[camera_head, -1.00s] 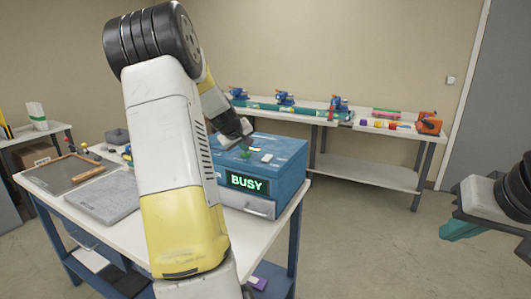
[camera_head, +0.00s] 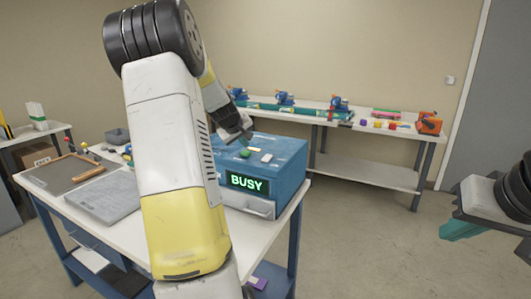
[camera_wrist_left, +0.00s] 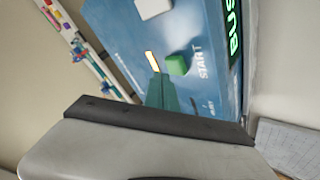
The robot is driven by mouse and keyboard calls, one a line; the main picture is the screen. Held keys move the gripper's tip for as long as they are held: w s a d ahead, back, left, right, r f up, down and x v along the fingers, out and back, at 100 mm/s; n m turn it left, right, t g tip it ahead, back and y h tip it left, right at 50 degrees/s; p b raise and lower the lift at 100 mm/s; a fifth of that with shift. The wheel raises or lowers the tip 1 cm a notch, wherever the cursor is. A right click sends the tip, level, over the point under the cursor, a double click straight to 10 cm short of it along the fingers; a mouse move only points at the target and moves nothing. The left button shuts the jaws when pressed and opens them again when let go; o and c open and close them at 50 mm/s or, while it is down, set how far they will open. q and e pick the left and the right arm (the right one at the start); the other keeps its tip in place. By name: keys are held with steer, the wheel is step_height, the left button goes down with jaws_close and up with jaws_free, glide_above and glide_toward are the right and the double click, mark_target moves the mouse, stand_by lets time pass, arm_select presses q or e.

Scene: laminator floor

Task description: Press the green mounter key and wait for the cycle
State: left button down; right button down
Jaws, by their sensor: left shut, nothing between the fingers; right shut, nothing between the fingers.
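The blue mounter (camera_head: 285,150) stands on the white-topped bench, its display (camera_head: 247,183) lit with green "BUSY". The green key (camera_head: 245,153) is on its top and also shows in the left wrist view (camera_wrist_left: 177,64), beside the word "START". My left gripper (camera_head: 246,138) is shut and empty, just above and behind the green key, with a small gap between them. In the left wrist view its teal fingers (camera_wrist_left: 160,92) point toward the key. My right gripper (camera_head: 462,230) is shut and empty at the right edge, far from the mounter.
A white key (camera_head: 267,157) and a lit yellow strip (camera_head: 254,149) lie near the green key. A grey mat (camera_head: 108,197) and a framed board (camera_head: 65,173) lie on the bench's left. A long rear table (camera_head: 370,170) holds blue devices and coloured parts.

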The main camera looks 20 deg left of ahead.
mark_target(246, 153)
arm_select(q)
steer(key=shift+r, duration=2.45)
steer(key=shift+s+d+r, duration=0.1)
steer(key=shift+d+r, duration=0.05)
steer(key=shift+d, duration=0.1)
steer(key=s+d+r+m+g+h, duration=0.1)
steer(key=s+d+r+m, duration=0.15)
steer(key=s+d, duration=0.65)
steer(key=s+d+r+m+h, duration=0.15)
steer(key=s+d+m, duration=0.25)
steer(key=s+d, duration=0.45)
steer(key=s+d+f+m+g, duration=0.1)
steer(key=s+d, duration=0.3)
steer(key=s, duration=0.4)
steer(key=s+d+f+m+g, duration=0.1)
steer(key=s+d+f+m, duration=0.2)
steer(key=s+d, duration=0.2)
steer(key=s+h, duration=0.1)
steer(key=s, duration=0.2)
steer(key=shift+s+d, duration=0.25)
steer(key=shift+s, duration=0.15)
steer(key=shift+m, duration=0.25)
